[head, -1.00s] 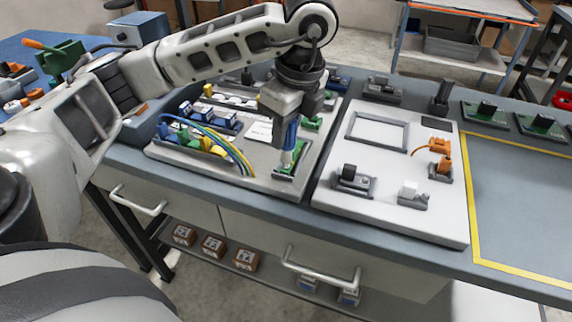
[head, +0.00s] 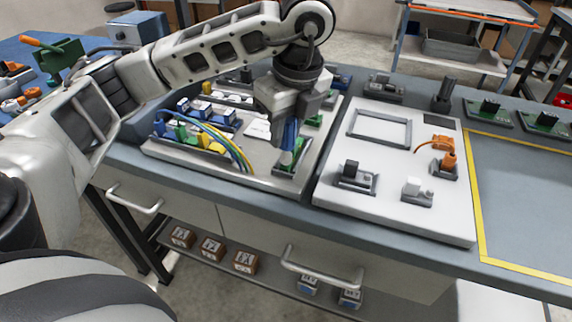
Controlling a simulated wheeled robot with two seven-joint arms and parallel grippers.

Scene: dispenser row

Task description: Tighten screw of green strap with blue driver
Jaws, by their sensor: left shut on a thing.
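My left gripper (head: 291,118) is shut on the blue driver (head: 289,135), which points down over the right part of the left tray. The driver's lower end is at a green part (head: 291,157) in a grey holder near the tray's front right. I take this part for the green strap, but I cannot make out its screw or whether the driver tip touches it. Another green piece (head: 314,119) shows just right of the gripper. My right gripper is not in view.
The left tray (head: 262,176) also holds blue, yellow and green parts and looped cables (head: 222,138). A white board (head: 393,208) to its right carries a grey frame (head: 382,129) and small fixtures, including an orange one (head: 442,145). The yellow-outlined area (head: 525,210) is clear.

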